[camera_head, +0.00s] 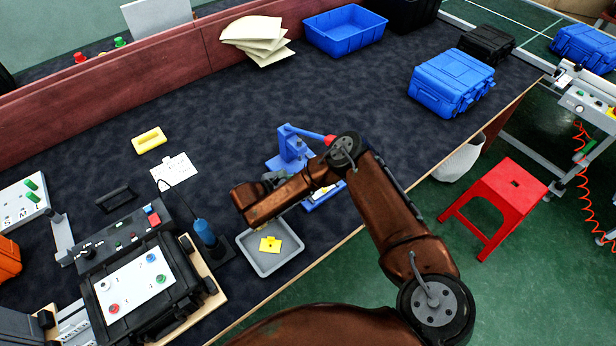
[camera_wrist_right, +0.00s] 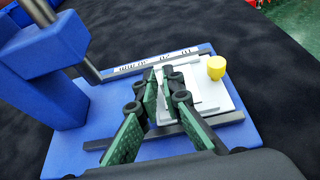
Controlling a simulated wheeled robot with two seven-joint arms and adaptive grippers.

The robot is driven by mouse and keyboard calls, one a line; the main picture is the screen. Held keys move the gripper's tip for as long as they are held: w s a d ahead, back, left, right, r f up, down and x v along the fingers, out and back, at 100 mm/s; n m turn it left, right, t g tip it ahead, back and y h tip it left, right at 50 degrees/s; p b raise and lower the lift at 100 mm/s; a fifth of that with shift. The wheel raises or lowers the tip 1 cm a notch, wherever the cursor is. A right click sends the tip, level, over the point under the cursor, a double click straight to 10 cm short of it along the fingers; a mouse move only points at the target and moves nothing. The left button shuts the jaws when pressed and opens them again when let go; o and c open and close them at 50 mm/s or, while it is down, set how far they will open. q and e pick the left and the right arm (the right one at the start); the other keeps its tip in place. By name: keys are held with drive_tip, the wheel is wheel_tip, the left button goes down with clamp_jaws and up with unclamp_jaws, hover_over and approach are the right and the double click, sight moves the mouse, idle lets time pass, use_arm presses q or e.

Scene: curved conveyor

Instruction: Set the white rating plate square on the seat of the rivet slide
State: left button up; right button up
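The rivet slide (camera_head: 310,206) is a blue base at the bench's front, partly behind my right arm in the head view. In the right wrist view the blue base (camera_wrist_right: 232,138) carries a pale seat with a yellow knob (camera_wrist_right: 216,67) at its right. The white rating plate (camera_wrist_right: 187,77) lies over the seat, looking slightly turned. My left gripper is out of view.
A blue press (camera_head: 291,146) with a red-ended lever stands behind the slide. A grey tray (camera_head: 262,265) holding a yellow plate (camera_head: 270,244) is at the left, beside a blue-handled tool (camera_head: 205,232). Control boxes fill the lower left. The bench is clear toward the blue case (camera_head: 450,82).

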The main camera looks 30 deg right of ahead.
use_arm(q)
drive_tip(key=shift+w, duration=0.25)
use_arm(e)
drive_tip(key=o, duration=0.3)
drive_tip(key=p+v, duration=0.2)
drive_tip(key=v, duration=0.4)
drive_tip(key=shift+a+r, duration=0.25)
drive_tip(key=shift+r, duration=0.05)
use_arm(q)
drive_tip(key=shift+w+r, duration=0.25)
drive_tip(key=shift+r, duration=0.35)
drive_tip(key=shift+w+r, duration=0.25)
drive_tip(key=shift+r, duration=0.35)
use_arm(e)
drive_tip(key=shift+s+a, duration=0.1)
drive_tip(key=shift+a, duration=0.35)
